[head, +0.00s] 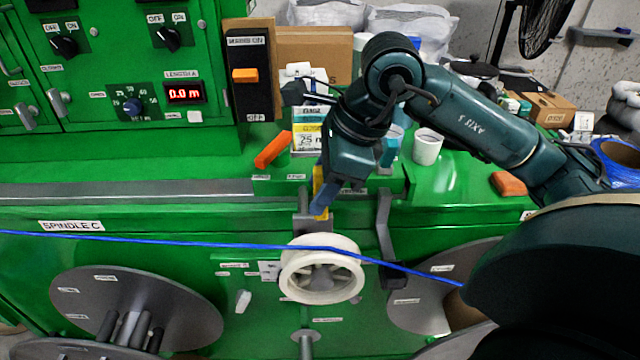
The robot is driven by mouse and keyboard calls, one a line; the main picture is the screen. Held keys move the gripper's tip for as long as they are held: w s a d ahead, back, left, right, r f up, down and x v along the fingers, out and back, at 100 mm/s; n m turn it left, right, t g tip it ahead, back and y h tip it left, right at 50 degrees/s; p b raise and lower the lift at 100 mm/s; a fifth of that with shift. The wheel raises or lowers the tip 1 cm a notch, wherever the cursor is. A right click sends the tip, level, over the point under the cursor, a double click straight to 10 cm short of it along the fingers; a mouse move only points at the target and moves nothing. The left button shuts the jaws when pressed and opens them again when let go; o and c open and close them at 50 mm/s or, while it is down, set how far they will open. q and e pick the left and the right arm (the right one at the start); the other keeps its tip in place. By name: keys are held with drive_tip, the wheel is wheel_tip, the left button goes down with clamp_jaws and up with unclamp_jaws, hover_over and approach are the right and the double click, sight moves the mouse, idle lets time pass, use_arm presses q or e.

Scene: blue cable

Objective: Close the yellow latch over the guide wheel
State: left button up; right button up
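The white guide wheel (347,282) is mounted on the front of the green machine, below the grey bracket. The blue cable (180,242) runs from the left edge across the top of the wheel and on down to the right. The yellow latch (318,183) stands roughly upright above the wheel, partly hidden by my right gripper (322,200). A blue finger of that gripper is at the latch, pointing down. Whether the fingers grip the latch or only lie against it cannot be told. My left gripper is not in view.
A grey bracket arm (384,235) hangs right of the wheel. A large grey spindle disc (190,300) is at lower left. An orange block (272,150), boxes and a white cup (427,147) stand on the machine top behind. The control panel (110,70) rises at upper left.

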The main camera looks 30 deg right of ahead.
drive_tip(key=shift+a+f, duration=0.1)
drive_tip(key=shift+f, duration=0.1)
clamp_jaws()
idle(0.4)
